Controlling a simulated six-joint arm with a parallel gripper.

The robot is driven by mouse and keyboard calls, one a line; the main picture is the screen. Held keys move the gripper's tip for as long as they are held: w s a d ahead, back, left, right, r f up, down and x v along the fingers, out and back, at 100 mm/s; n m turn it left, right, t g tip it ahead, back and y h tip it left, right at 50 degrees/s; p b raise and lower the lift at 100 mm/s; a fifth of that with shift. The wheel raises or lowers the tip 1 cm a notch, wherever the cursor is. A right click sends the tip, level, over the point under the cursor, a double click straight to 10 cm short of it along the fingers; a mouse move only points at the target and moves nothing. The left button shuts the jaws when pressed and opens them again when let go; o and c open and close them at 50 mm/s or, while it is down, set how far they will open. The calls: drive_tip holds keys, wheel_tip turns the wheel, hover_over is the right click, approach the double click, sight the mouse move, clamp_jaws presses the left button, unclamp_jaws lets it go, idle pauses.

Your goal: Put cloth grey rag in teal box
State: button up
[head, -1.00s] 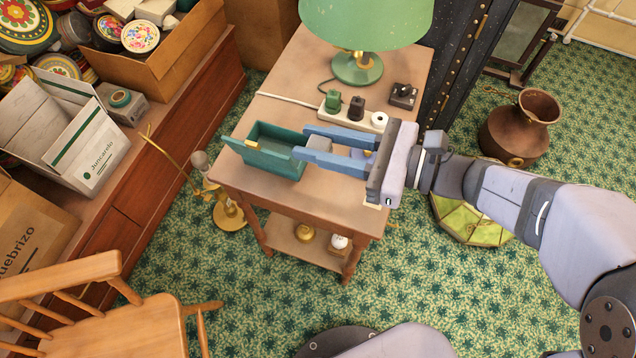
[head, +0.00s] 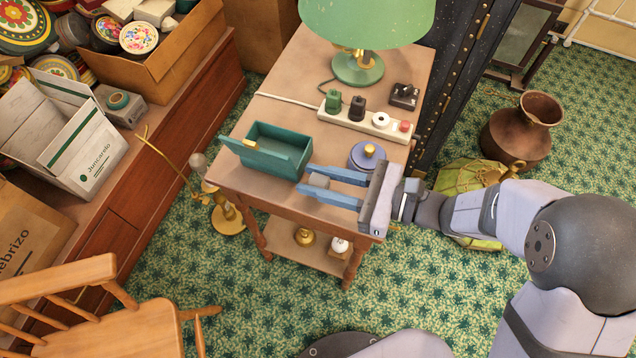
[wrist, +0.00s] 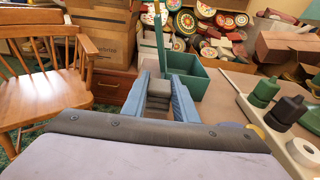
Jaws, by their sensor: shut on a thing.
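The grey rag (head: 319,181) looks like a small folded block. It sits between the blue fingers of my gripper (head: 306,180), which is shut on it, and it also shows between the fingers in the wrist view (wrist: 159,93). The teal box (head: 285,138) stands open on the small table, up and left of my fingertips, with a raised flap on its near side. In the wrist view the teal box (wrist: 196,82) is just beyond the fingers, its flap standing edge-on. The rag is outside the box, near the table's front edge. Its height above the table is unclear.
A blue-purple round pot (head: 365,160) with a yellow knob stands right beside the fingers. A power strip (head: 354,120) with plugs and a green lamp (head: 358,68) are farther back on the table (head: 300,85).

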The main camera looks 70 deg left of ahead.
sight(328, 188)
drive_tip(key=shift+f, duration=0.9)
drive_tip(key=shift+f, duration=0.25)
drive_tip(key=o, duration=1)
drive_tip(key=shift+r, duration=0.1)
drive_tip(key=shift+o, duration=0.2)
drive_tip(key=v, duration=0.7)
drive_tip(key=shift+w+r, duration=0.1)
drive_tip(key=shift+d, duration=0.1)
drive_tip(key=shift+c, duration=1.2)
